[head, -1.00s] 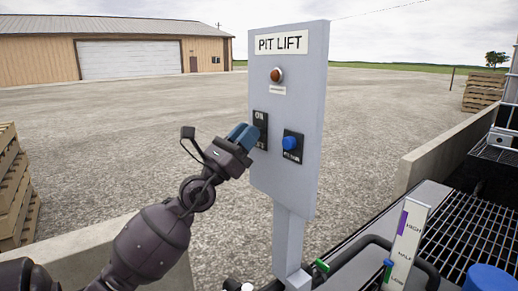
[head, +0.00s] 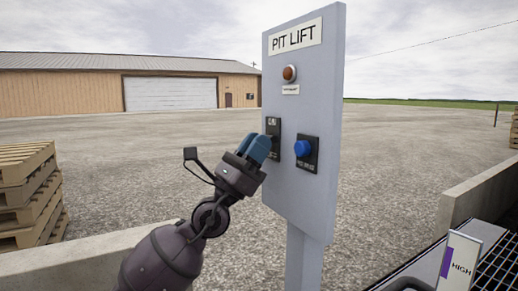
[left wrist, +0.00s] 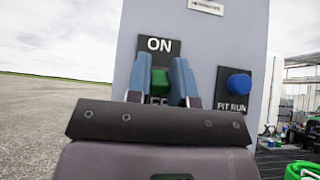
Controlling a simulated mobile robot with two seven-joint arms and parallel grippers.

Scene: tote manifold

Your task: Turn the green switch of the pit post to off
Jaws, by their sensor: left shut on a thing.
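The pit post is a grey panel (head: 300,195) on a grey stem, with a "PIT LIFT" sign (head: 296,34) at its top. The green switch (left wrist: 160,80) sits on a black plate (head: 273,125), below the "ON" label (left wrist: 159,44). My left gripper (head: 266,143) is at the plate; in the left wrist view its blue fingers (left wrist: 162,72) stand on both sides of the green switch, shut on it. The fingers hide the switch in the head view. The lower label is mostly covered, and I cannot tell the switch's exact angle. My right gripper is not in view.
A blue "PIT RUN" button (head: 302,148) is close to the right of the switch plate. A red-orange lamp (head: 289,73) is above. Low concrete walls (head: 95,250) and stacked pallets (head: 28,190) are at the left. A white "HIGH" gauge (head: 462,262) is at lower right.

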